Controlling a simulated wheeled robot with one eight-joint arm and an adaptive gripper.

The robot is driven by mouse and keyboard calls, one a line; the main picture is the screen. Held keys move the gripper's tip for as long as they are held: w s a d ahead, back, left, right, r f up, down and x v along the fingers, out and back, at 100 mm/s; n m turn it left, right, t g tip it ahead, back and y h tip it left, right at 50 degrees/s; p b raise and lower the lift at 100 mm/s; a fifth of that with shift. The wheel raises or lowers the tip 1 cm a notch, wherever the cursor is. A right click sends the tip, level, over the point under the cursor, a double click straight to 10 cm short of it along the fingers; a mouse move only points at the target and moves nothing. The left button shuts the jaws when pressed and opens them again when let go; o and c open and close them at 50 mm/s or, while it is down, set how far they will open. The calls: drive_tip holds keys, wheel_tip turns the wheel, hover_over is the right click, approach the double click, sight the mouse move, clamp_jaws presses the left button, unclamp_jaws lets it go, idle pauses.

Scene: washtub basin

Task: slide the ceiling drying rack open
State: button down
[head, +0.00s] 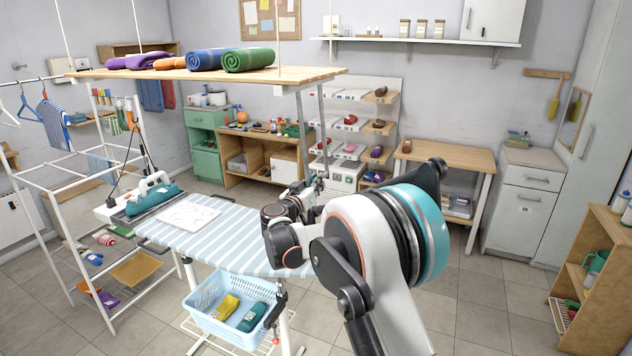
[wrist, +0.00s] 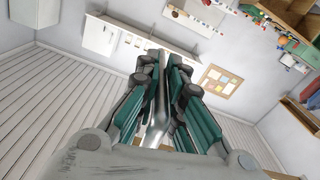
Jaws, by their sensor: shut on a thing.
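The ceiling drying rack (head: 300,76) is a wooden board hung on thin white rods, with rolled towels (head: 225,60) in purple, orange, blue and green on top. Two grey metal bars (head: 322,125) hang down from its right end. My gripper (head: 316,186) is at the lower end of these bars in the head view, partly hidden by my arm. In the wrist view my gripper (wrist: 163,72) has its green-padded fingers closed around a shiny metal bar (wrist: 157,122). The exact contact is partly hidden by the fingers.
A striped ironing board (head: 225,235) with an iron (head: 155,195) stands below the rack, and a blue basket (head: 205,310) is under it. A white clothes stand (head: 60,235) is at the left. A wooden shelf (head: 605,260) is at the right. Floor between is free.

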drive_tip(key=c, duration=1.7)
unclamp_jaws()
drive_tip(key=shift+o, duration=0.2)
drive_tip(key=shift+s, duration=0.15)
drive_tip(key=shift+a+f, duration=0.1)
drive_tip(key=shift+a, duration=0.05)
drive_tip(key=v, duration=1.1)
drive_tip(key=shift+s+a, duration=0.15)
drive_tip(key=shift+s, duration=0.25)
